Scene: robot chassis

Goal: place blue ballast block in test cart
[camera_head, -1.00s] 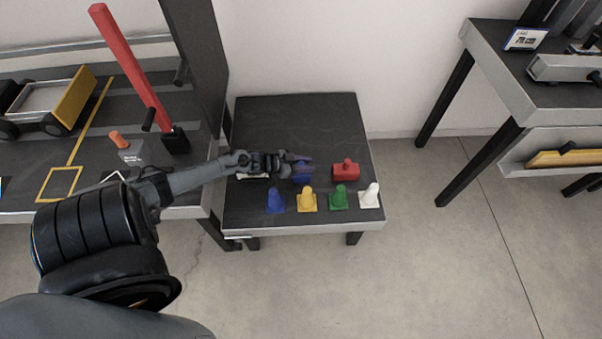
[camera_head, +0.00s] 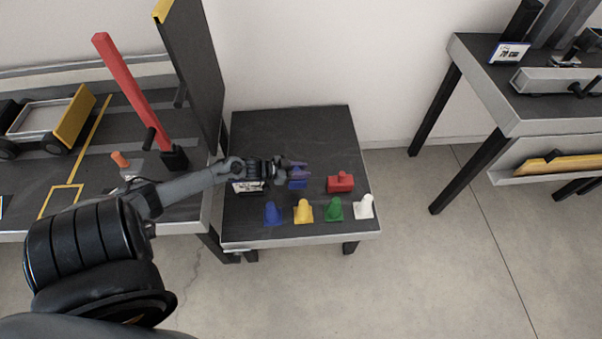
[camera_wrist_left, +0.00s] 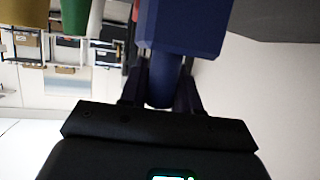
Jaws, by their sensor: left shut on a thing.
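The blue ballast block (camera_head: 298,184) is at the small dark table, partly hidden behind my left gripper (camera_head: 299,168). In the left wrist view the blue block (camera_wrist_left: 185,22) fills the top middle, and the left gripper (camera_wrist_left: 160,90) is shut on its round blue knob. I cannot tell whether the block still touches the table. The test cart (camera_head: 45,118), with a grey bed and a yellow end panel, stands on the left bench. My right gripper is not in view.
A red block (camera_head: 340,182) sits right of the blue one. Blue (camera_head: 272,214), yellow (camera_head: 303,211), green (camera_head: 334,209) and white (camera_head: 364,207) cones line the table's front. A red post (camera_head: 133,90) and tall dark panel (camera_head: 190,75) stand between table (camera_head: 290,125) and cart.

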